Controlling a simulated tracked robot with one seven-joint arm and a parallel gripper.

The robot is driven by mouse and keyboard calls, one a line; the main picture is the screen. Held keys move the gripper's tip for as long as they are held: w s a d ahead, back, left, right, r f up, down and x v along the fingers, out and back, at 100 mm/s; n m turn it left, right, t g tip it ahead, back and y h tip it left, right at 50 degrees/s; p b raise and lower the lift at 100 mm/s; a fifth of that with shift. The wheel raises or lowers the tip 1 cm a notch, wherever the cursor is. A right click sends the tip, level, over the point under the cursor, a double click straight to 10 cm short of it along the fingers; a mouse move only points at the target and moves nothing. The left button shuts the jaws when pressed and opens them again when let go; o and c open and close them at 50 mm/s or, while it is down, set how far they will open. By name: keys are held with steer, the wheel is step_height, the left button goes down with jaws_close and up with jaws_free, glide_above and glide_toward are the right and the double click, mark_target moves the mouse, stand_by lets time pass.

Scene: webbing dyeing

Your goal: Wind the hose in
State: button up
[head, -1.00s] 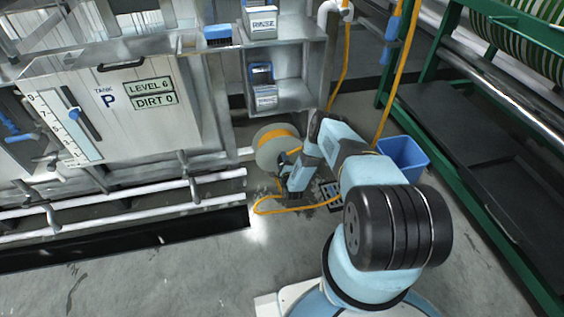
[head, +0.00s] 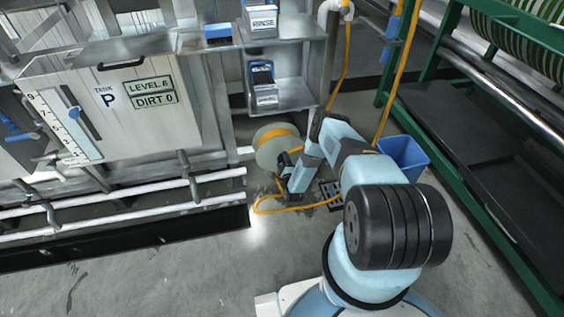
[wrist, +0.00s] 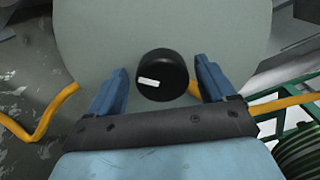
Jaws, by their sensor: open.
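The hose reel (head: 270,150) stands low on the floor beside the tank frame, with a pale disc side and orange hose wound on it. In the wrist view its pale disc (wrist: 225,35) fills the upper middle. A black round knob (wrist: 162,75) with a white mark sticks out from the disc. My gripper (wrist: 162,78) is open, its two blue fingers on either side of the knob; I cannot tell whether they touch it. The orange hose (head: 285,210) lies in a loop on the floor and also shows at both sides in the wrist view (wrist: 45,115).
Tank P (head: 125,105) with pipe rails stands at left. A blue bin (head: 402,157) stands right of my arm. A green rack (head: 470,190) runs along the right. A floor drain grate (head: 328,193) lies by the hose. Open floor is at front left.

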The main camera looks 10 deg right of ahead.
steer(key=s, duration=1.2)
steer(key=shift+s, duration=0.35)
steer(key=shift+f, duration=0.1)
